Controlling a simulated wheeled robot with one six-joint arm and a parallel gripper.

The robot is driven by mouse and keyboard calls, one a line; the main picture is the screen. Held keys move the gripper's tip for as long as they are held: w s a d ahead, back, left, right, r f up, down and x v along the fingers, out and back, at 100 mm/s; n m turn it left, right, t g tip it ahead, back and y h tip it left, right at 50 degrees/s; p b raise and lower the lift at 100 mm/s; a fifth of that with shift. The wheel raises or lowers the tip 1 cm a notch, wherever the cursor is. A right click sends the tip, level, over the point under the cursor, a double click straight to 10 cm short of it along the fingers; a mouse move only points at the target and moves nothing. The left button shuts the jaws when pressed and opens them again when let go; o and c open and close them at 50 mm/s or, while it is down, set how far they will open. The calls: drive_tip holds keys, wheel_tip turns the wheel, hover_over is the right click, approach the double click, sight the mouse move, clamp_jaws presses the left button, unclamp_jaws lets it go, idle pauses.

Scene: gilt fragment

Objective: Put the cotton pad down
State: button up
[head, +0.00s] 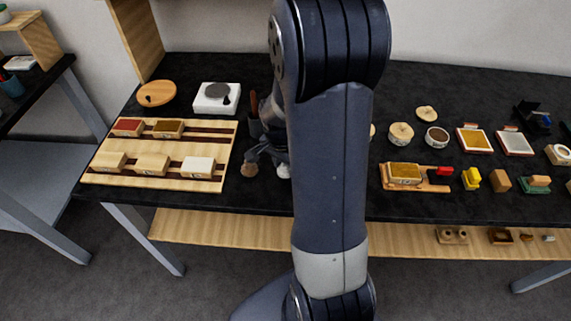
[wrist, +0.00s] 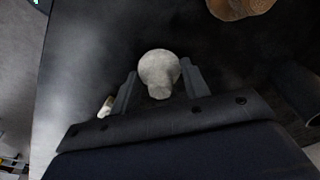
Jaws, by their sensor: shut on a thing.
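The cotton pad (wrist: 158,72) is a pale, rounded, knob-like piece in the wrist view. It sits between the two fingers of my gripper (wrist: 159,80), which is shut on it. In the head view the pale pad (head: 283,171) shows at the front part of the black table, just left of my arm. My gripper (head: 270,157) is partly hidden there behind my arm. I cannot tell whether the pad touches the table top.
A brown rounded piece (head: 249,170) stands close to the left of the pad; it also shows in the wrist view (wrist: 240,6). A wooden rack (head: 160,182) with several blocks lies further left on the black table (head: 270,203). A dark cup (head: 255,127) stands behind.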

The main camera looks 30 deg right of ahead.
sight(282, 171)
drive_tip(key=shift+f, duration=0.2)
drive_tip(key=o, duration=0.9)
drive_tip(key=shift+r, duration=0.15)
drive_tip(key=r, duration=0.4)
drive_tip(key=a+r, duration=0.1)
drive_tip(key=r, duration=0.7)
drive_tip(key=shift+s+a, duration=0.15)
drive_tip(key=shift+s, duration=0.1)
